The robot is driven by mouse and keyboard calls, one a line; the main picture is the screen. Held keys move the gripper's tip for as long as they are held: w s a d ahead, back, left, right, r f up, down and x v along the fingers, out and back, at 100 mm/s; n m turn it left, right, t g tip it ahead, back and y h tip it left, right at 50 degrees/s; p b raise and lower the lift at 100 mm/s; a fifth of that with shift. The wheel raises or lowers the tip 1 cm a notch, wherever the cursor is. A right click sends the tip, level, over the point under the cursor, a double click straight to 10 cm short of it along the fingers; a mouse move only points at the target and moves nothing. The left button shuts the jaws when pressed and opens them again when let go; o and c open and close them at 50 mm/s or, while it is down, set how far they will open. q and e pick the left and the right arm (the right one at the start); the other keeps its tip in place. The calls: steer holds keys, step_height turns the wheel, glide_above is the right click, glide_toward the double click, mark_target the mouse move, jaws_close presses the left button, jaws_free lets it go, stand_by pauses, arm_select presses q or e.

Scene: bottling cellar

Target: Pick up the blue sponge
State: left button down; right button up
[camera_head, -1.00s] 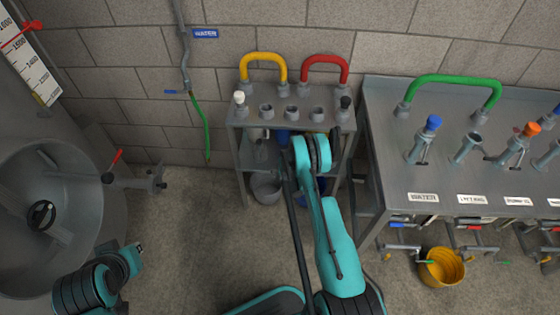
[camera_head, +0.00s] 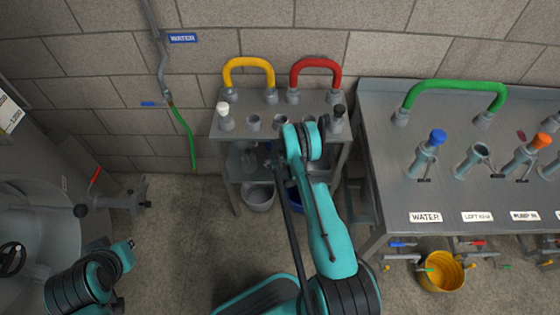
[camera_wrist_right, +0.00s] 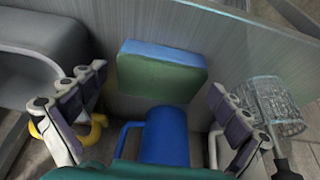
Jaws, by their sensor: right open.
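The sponge (camera_wrist_right: 160,78) is a block with a blue edge and a green broad face. In the right wrist view it stands at the upper middle, against a grey metal surface. My right gripper (camera_wrist_right: 158,112) is open, with one finger at each side of the picture. The sponge is ahead of and between the fingers, with nothing seen gripped. A blue mug (camera_wrist_right: 165,136) is nearer, below the sponge and also between the fingers. In the head view my right arm reaches into the small metal cart (camera_head: 228,165), and its gripper and the sponge are hidden. My left gripper cannot be made out.
The cart carries yellow (camera_head: 248,65) and red (camera_head: 316,66) hoses. A metal table (camera_head: 385,185) stands close at right.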

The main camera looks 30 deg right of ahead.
steer(key=shift+s+r, duration=0.1)
steer(key=shift+s+a, duration=0.1)
steer(key=shift+c, duration=1.3)
steer(key=c, duration=0.4)
steer(key=shift+r, duration=0.1)
